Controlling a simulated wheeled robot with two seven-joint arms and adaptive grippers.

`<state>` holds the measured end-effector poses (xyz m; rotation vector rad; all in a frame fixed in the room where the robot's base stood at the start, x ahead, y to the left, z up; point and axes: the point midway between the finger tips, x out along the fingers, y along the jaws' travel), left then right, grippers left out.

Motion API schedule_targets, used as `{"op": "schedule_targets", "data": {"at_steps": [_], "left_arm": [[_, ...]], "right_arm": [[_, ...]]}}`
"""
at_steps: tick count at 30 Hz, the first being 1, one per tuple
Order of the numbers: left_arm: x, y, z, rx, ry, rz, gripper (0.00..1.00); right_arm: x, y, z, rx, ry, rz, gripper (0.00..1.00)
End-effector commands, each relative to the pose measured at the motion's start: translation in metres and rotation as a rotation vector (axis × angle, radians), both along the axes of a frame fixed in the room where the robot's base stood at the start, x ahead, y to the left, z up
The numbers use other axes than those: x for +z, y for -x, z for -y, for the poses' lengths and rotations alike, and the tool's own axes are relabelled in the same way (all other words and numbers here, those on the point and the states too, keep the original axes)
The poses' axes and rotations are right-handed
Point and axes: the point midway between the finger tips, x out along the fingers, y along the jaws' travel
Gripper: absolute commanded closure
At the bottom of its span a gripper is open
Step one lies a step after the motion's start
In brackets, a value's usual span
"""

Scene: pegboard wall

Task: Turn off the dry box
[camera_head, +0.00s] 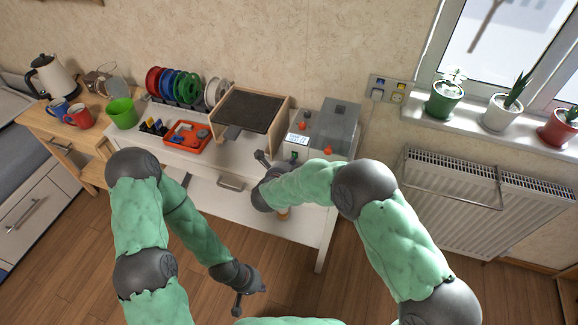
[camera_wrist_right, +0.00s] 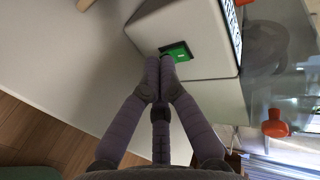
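The dry box (camera_head: 338,125) stands at the right end of the white table, a pale housing with a small display and a clear grey cover. Its green switch (camera_head: 294,155) is low on the front. The switch (camera_wrist_right: 178,52) is also near the top middle of the right wrist view. My right gripper (camera_wrist_right: 163,62) has its fingers together with nothing between them, tips at the switch's lower edge; I cannot tell if they touch. In the head view my right gripper (camera_head: 280,164) is just in front of the box. My left gripper (camera_head: 238,303) hangs low over the floor.
An orange knob (camera_wrist_right: 275,123) is on the box's right. The white table (camera_head: 205,160) holds a red tray (camera_head: 187,136), several filament spools (camera_head: 174,86) and a dark-bedded wooden frame (camera_head: 248,110). A radiator (camera_head: 480,190) is on the right wall.

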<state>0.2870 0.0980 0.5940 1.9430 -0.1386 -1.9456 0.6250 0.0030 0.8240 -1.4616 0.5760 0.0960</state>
Motion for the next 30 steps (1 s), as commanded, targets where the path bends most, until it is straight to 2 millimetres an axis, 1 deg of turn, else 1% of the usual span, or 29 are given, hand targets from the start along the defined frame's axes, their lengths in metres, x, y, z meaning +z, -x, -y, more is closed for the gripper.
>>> {"op": "schedule_targets", "data": {"at_steps": [7,10,14,23,30], "left_arm": [[0.000,0.000,0.000,0.000,0.000,0.000,1.00],[-0.003,0.000,0.000,0.000,0.000,0.000,1.00],[-0.002,0.000,0.000,0.000,0.000,0.000,1.00],[-0.002,0.000,0.000,0.000,0.000,0.000,1.00],[0.003,0.000,0.000,0.000,0.000,0.000,1.00]], "right_arm": [[-0.001,-0.001,0.000,0.000,0.000,0.000,1.00],[-0.008,-0.007,0.002,-0.002,0.001,0.000,1.00],[-0.016,-0.012,0.004,-0.002,0.001,0.000,1.00],[-0.016,-0.013,0.006,-0.005,-0.001,-0.001,1.00],[-0.008,-0.014,0.006,-0.006,-0.001,0.001,1.00]]}}
